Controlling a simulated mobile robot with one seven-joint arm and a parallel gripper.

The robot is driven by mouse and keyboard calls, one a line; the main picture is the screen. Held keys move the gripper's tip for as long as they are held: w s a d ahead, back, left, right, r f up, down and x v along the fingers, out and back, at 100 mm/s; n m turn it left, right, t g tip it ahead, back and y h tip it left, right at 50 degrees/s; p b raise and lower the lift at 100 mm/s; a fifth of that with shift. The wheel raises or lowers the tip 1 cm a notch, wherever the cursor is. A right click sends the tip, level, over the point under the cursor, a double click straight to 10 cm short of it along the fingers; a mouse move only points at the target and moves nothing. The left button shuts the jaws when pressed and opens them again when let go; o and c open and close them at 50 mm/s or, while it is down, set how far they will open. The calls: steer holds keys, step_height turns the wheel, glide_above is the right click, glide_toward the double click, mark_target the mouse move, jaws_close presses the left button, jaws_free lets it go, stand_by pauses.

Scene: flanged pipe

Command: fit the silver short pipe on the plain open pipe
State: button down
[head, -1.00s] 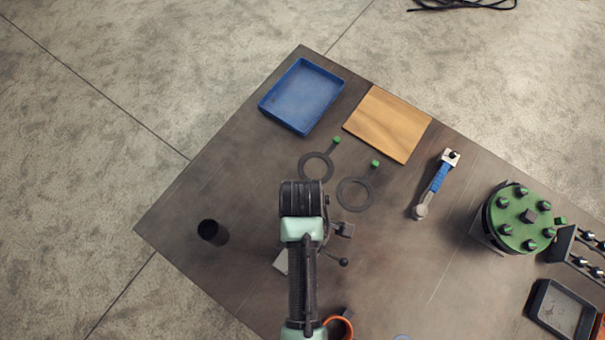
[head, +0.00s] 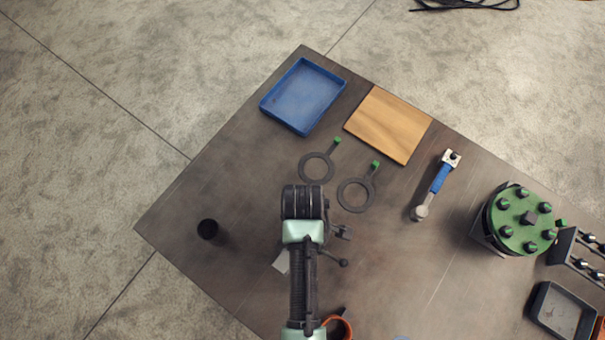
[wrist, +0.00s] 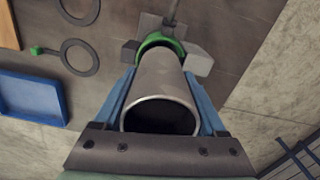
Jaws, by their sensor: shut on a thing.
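The silver short pipe (wrist: 163,85) is between the blue-padded fingers of my gripper (wrist: 160,75) in the wrist view, its near open end facing the camera. My gripper is shut on it. Just beyond its far end is a green ring (wrist: 158,40) with grey blocks (wrist: 198,62) around it. I cannot tell whether the pipe touches or fits the part there, and no plain open pipe is clearly visible. In the head view my arm hides the gripper and silver pipe. A small dark open cylinder (head: 208,229) stands alone left of my arm.
Two flat grey rings (head: 316,168) with green tabs lie ahead of my arm. Behind them are a blue tray (head: 276,112) and a wooden board (head: 388,124). A blue-handled tool (head: 439,181), green bolted flange (head: 516,232) and dark tray (head: 537,304) are right. The table's left side is mostly clear.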

steer(key=shift+f, duration=0.15)
steer(key=shift+f+b, duration=0.95)
steer(key=shift+f, duration=0.6)
steer(key=shift+w+f, duration=0.1)
steer(key=shift+f, duration=0.35)
jaws_free()
step_height(320, 180, up, 13)
steer(key=shift+b, duration=0.85)
